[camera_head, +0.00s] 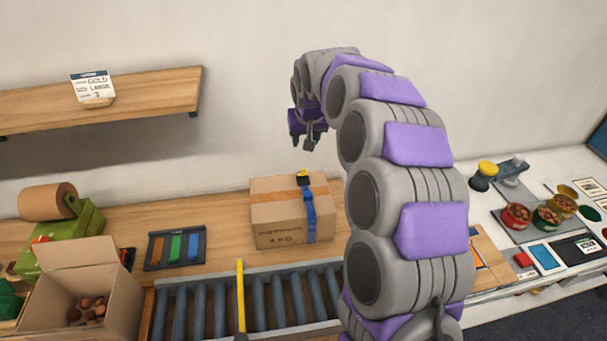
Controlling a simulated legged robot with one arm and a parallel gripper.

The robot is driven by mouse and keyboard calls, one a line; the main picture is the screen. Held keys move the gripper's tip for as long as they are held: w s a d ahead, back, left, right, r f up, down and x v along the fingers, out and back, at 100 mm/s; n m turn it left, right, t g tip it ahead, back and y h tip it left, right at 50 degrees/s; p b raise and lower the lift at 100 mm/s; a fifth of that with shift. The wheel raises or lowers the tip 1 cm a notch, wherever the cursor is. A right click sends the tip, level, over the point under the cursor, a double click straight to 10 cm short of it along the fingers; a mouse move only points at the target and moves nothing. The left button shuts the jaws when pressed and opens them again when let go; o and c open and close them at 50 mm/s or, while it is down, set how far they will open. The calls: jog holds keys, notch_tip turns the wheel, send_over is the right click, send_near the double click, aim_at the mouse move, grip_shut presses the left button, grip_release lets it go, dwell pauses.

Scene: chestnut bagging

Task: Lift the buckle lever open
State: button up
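A small buckle (304,177) with a yellow and a dark part sits on top of a closed cardboard box (275,222), toward its back edge. A blue strap (310,214) runs from the buckle over the top and down the box's front. The buckle is too small to tell how its lever stands. My gripper (310,143) points down above the buckle in the picture, with a gap between them. The gripper is small and dark here, and its finger opening is not clear.
The box stands on a wooden bench behind a roller conveyor (200,305) with a yellow bar (240,300). A strap tray (175,249) and an open carton of chestnuts (118,291) lie left. A shelf (150,97) is at upper left. My arm hides the bench to the right.

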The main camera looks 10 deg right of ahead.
aim_at(303, 170)
jog(key=b+x, duration=0.1)
jog(key=x, duration=0.5)
jog(key=b+x, duration=0.1)
jog(key=x, duration=0.5)
jog(key=b+x, duration=0.1)
jog(key=x, duration=0.5)
jog(key=shift+s+d+f+b, duration=0.2)
jog(key=shift+s+d+b, duration=0.05)
jog(key=shift+s+b, duration=0.05)
jog(key=c, duration=0.8)
